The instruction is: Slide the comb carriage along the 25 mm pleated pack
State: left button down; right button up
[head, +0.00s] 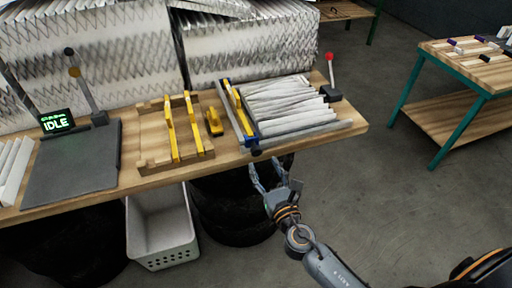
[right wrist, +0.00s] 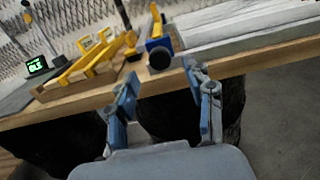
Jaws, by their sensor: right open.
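The pleated pack (head: 285,108) is a white folded block lying in a grey-railed fixture on the bench. The comb carriage (head: 240,115), a blue bar with a yellow strip, stands across the pack's left end. Its near end shows in the right wrist view as a blue block (right wrist: 157,43) with a round black knob (right wrist: 159,58). My right gripper (head: 271,168) is open and empty, just off the bench's front edge and near the knob. In the right wrist view its fingertips (right wrist: 161,74) stand apart on either side below the knob, not visibly touching it. My left gripper is not in view.
A wooden jig with yellow bars (head: 182,130) and a grey pad (head: 75,165) with an IDLE display (head: 56,122) lie to the left. Large pleated stacks (head: 95,55) stand behind. A white basket (head: 160,230) and black rolls are below. A green-legged table (head: 470,75) is at right.

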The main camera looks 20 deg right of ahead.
aim_at(258, 153)
jog(key=w, duration=0.7)
jog(key=shift+w+a+p, duration=0.15)
jog(key=shift+w+p, duration=0.05)
jog(key=shift+p, duration=0.1)
grip_shut()
